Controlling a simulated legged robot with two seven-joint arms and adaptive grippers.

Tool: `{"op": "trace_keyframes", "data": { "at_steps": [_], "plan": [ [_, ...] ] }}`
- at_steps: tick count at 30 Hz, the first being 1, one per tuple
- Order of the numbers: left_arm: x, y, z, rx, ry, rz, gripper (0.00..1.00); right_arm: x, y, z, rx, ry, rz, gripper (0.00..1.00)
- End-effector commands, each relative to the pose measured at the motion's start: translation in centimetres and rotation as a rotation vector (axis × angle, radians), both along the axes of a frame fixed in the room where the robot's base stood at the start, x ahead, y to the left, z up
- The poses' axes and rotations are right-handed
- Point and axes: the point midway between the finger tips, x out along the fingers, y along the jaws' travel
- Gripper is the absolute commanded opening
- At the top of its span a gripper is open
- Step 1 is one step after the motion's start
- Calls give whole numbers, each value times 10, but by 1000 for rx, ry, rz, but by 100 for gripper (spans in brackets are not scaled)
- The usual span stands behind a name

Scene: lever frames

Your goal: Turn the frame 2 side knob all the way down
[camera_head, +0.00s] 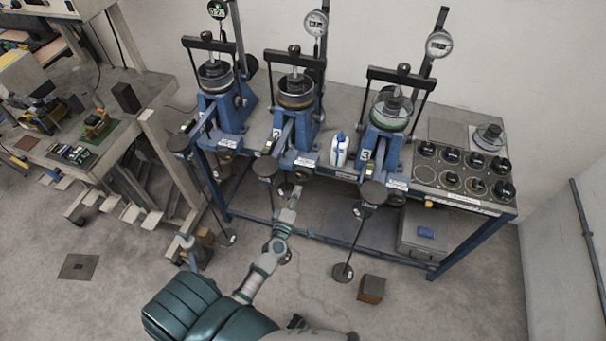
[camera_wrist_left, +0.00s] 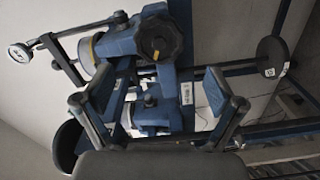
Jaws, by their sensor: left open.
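Frame 2 (camera_head: 296,100) is the middle of three blue lever frames on the bench. I cannot make out its side knob clearly in the head view. In the wrist view a dark lobed knob (camera_wrist_left: 160,38) sits on the side of a blue frame, above and between the fingers in the picture; its frame number is not readable. My left gripper (camera_head: 293,192) is in front of the bench edge, below frame 2. In the wrist view its two fingers (camera_wrist_left: 150,98) are spread apart with nothing held, apart from the knob. My right gripper is not in view.
Frame 1 (camera_head: 224,105) stands left and frame 3 (camera_head: 384,140) right. A white bottle (camera_head: 339,150) stands between frames 2 and 3. Round hanger plates (camera_head: 374,192) hang before the bench. A panel of several dark discs (camera_head: 462,172) is at right. A brown block (camera_head: 371,289) lies on the floor.

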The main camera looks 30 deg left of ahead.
Motion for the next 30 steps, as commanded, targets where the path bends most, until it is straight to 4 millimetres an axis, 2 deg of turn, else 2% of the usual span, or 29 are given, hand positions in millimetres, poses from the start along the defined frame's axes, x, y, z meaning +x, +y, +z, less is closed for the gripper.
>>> {"op": "trace_keyframes", "data": {
  "at_steps": [20,30],
  "plan": [
    [93,24,-1,-5,-4,1,94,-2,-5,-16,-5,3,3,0],
    [89,22,-1,-7,0,0,11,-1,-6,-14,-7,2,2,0]
  ]
}}
